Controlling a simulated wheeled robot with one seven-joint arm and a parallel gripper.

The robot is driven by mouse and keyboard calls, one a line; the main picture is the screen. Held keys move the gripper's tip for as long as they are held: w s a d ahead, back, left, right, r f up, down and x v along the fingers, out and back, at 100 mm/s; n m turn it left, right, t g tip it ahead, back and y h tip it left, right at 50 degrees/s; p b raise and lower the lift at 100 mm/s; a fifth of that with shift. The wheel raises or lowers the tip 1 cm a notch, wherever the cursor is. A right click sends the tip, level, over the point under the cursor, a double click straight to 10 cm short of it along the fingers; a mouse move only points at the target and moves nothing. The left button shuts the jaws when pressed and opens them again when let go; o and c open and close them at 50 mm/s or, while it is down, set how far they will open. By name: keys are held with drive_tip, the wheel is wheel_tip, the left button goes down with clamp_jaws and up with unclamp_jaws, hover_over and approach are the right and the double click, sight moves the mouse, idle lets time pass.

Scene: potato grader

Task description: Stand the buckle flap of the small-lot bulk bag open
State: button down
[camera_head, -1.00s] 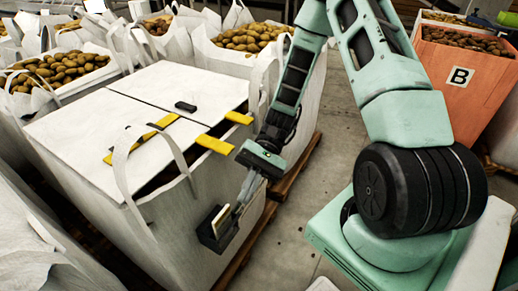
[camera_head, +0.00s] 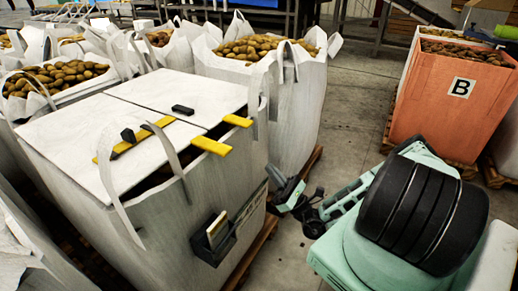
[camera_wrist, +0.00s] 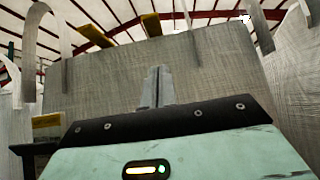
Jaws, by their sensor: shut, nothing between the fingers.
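The near panel (camera_head: 85,145) and far panel (camera_head: 165,97) lie flat. Yellow straps (camera_head: 211,146) show at the panel edges, with a black buckle piece (camera_head: 182,109) on top and another black block (camera_head: 128,135) beside the left strap. My gripper (camera_head: 273,177) is low at the bag's right side, below the top edge. In the wrist view its fingers (camera_wrist: 158,88) are together and empty, pointing up along the bag wall (camera_wrist: 210,70). Whether they touch it I cannot tell.
Loop handles (camera_head: 175,155) rise from the bag's top. A black holder (camera_head: 214,250) hangs on its near side. Potato-filled bags (camera_head: 290,110) stand behind and left. An orange bin marked B (camera_head: 445,112) stands right. Concrete floor (camera_head: 350,120) is clear between.

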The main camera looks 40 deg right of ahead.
drive_tip(key=x, duration=0.9)
drive_tip(key=shift+r, duration=0.1)
drive_tip(key=r, duration=0.4)
drive_tip(key=shift+w+a+r, duration=0.15)
drive_tip(key=shift+w, duration=0.05)
drive_tip(key=shift+p, duration=0.3)
